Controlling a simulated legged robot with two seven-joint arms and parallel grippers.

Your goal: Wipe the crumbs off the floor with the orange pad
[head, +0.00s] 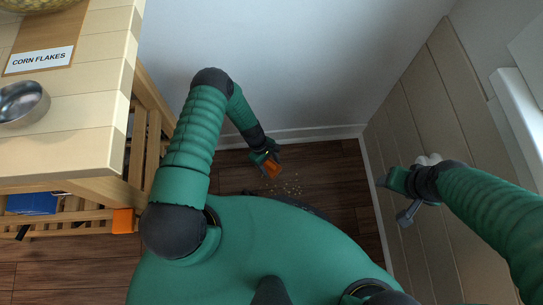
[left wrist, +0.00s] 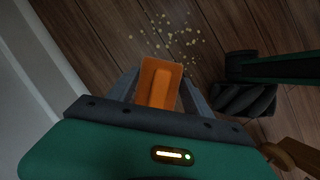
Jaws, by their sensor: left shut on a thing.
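My left gripper (head: 267,160) is shut on the orange pad (head: 272,168) and holds it low by the floor, close to the back wall. In the left wrist view the pad (left wrist: 160,82) sits between the two grey fingers of the left gripper (left wrist: 160,92). The pale crumbs (head: 291,188) lie scattered on the dark wood floor, just beside the pad. They also show in the left wrist view (left wrist: 178,34), beyond the pad's far end. I cannot tell whether the pad touches the floor. My right gripper (head: 396,196) is by the panelled wall at right; its opening is unclear.
A wooden table (head: 75,115) at left holds a metal bowl (head: 22,103) and a CORN FLAKES label (head: 38,60). Below it are a blue thing (head: 30,203) and an orange block (head: 123,221). The back wall's skirting (head: 310,134) and right panelling (head: 440,110) bound the floor.

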